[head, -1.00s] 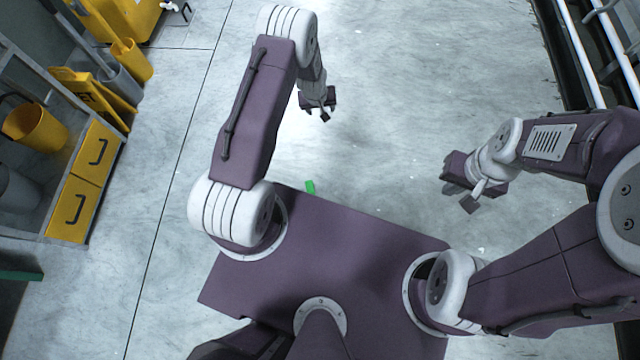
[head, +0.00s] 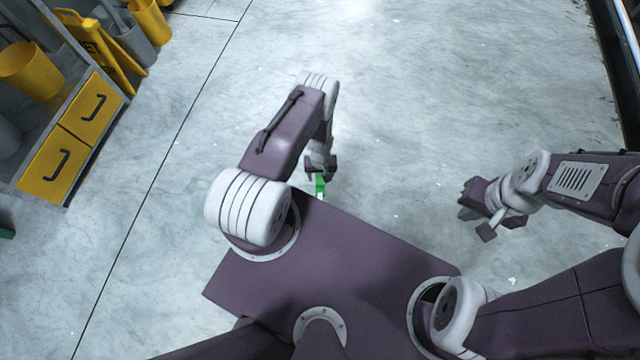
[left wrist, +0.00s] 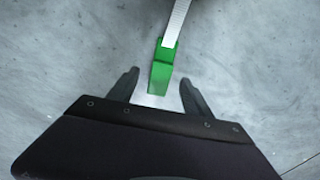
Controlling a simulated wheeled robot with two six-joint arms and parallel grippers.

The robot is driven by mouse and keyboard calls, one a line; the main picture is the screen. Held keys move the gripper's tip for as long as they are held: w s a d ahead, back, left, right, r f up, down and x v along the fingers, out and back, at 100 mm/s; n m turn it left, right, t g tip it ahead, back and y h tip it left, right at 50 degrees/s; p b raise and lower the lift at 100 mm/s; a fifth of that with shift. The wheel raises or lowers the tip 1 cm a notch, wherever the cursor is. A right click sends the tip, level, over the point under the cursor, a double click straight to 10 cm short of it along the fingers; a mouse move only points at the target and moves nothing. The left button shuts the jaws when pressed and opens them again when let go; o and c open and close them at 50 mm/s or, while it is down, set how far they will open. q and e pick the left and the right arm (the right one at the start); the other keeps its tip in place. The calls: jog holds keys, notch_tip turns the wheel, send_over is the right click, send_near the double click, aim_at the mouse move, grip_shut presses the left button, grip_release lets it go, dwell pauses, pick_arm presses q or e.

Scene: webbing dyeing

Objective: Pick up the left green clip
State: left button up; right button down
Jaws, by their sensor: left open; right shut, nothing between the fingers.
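A green clip (head: 320,184) lies on the floor just in front of my base in the head view, with my left gripper (head: 322,172) right at it. In the left wrist view the green clip (left wrist: 162,68) shows with a white webbing strap (left wrist: 176,22) running up from it. Its lower end is between the two open fingers of my left gripper (left wrist: 160,84), with gaps on both sides. The fingers do not grip it. My right gripper (head: 484,212) is shut and empty, off to the right over the floor.
A grey cabinet with yellow drawers (head: 58,165) stands at the left, with a yellow bucket (head: 30,70) and a yellow floor sign (head: 95,48) near it. The floor ahead and between my arms is clear.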

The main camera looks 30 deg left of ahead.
aim_at(320, 180)
pick_arm(q)
notch_tip(320, 180, down, 5)
jog(key=b, duration=0.4)
jog(key=shift+a+f, duration=0.15)
jog(key=shift+r, duration=0.2)
grip_shut()
